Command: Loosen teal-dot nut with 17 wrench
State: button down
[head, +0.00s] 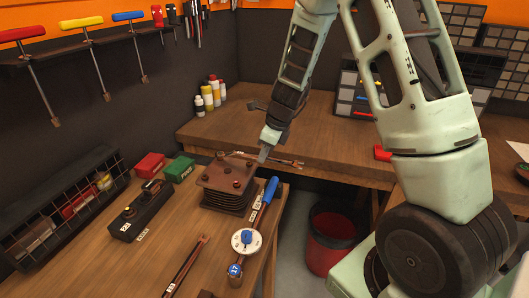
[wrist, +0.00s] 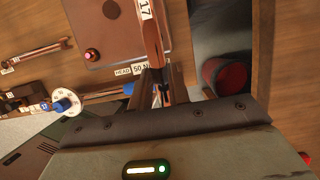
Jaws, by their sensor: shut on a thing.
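My gripper (head: 264,154) is shut on the wrench marked 17 (wrist: 150,35). In the wrist view the wrench runs up from the fingers (wrist: 158,90) and out of the top edge, so its far end is hidden there. In the head view the wrench (head: 288,161) lies across behind my fingertips, at the back edge of the brown plate block (head: 215,177). The block carries several nuts or bolts; one red-topped one (wrist: 92,54) shows in the wrist view, left of the wrench. I cannot make out a teal dot, nor whether the wrench touches a nut.
A blue-handled torque wrench with a white dial (head: 246,241) lies right of the block. A black box (head: 141,212), green box (head: 179,168) and red box (head: 150,165) stand left. A red bin (head: 331,238) stands on the floor.

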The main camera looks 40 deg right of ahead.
jog(key=shift+f, duration=0.55)
dwell(1.8)
jog(key=shift+w+d+n+g+y+p, duration=0.35)
jog(key=shift+w+d+n+p, duration=0.3)
jog(key=shift+w+d+n, duration=0.75)
jog(key=shift+w+d+n+g+y+p, duration=0.2)
jog(key=shift+w+d+n+p, duration=0.25)
jog(key=shift+w+n, duration=0.3)
jog(key=shift+w+d+n+g+y+p, duration=0.15)
jog(key=shift+w+d+n+p, duration=0.3)
jog(key=shift+w+n, duration=0.3)
